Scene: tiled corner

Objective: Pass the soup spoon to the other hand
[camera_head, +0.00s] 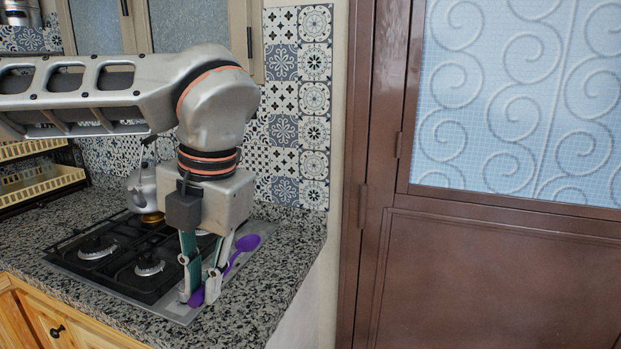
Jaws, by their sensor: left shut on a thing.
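The soup spoon (248,243) is purple. I cannot tell whether the spoon still touches the surface below. My right gripper is not in view.
A black gas stove (122,262) is set in the speckled granite counter (262,300). A metal kettle (143,190) stands at the stove's back. A yellow rack (38,186) is at the left. A brown door (480,270) stands right of the counter's end.

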